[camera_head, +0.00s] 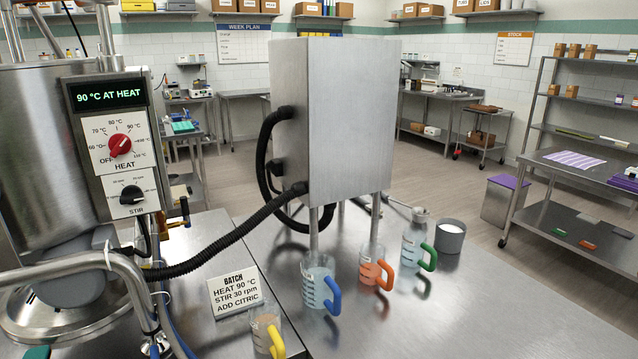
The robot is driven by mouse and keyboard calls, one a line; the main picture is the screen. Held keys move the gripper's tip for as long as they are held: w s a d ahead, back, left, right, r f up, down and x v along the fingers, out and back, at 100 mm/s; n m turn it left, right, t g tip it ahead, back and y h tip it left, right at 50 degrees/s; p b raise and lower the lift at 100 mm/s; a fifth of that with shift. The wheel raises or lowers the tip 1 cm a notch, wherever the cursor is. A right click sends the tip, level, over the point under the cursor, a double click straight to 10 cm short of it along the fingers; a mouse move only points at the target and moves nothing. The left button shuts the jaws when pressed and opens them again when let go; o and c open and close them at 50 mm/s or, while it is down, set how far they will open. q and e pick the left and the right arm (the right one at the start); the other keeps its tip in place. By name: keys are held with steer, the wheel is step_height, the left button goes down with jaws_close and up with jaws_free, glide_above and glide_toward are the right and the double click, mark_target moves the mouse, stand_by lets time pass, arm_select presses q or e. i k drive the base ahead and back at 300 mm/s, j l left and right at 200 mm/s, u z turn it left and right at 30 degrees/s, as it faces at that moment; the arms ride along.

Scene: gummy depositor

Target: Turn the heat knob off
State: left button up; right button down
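The red heat knob (120,145) sits on a white dial plate marked HEAT on the control box at the left. Its white pointer appears to be turned to the upper right, toward the 90 °C mark. OFF is printed at the lower left of the dial. The display (108,94) above it reads "90 °C AT HEAT" in green. A black stir knob (131,195) sits on a separate plate below. Neither of my grippers can be made out in this view, and nothing is seen touching the heat knob.
A steel kettle (30,150) stands behind the control box. A thick black hose (225,240) runs to a tall metal cabinet (335,120). A batch card (234,293) and several handled beakers, one blue-handled (318,283), stand on the steel table (450,310). The table's right front is clear.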

mark_target(118, 144)
steer(key=u, duration=1.35)
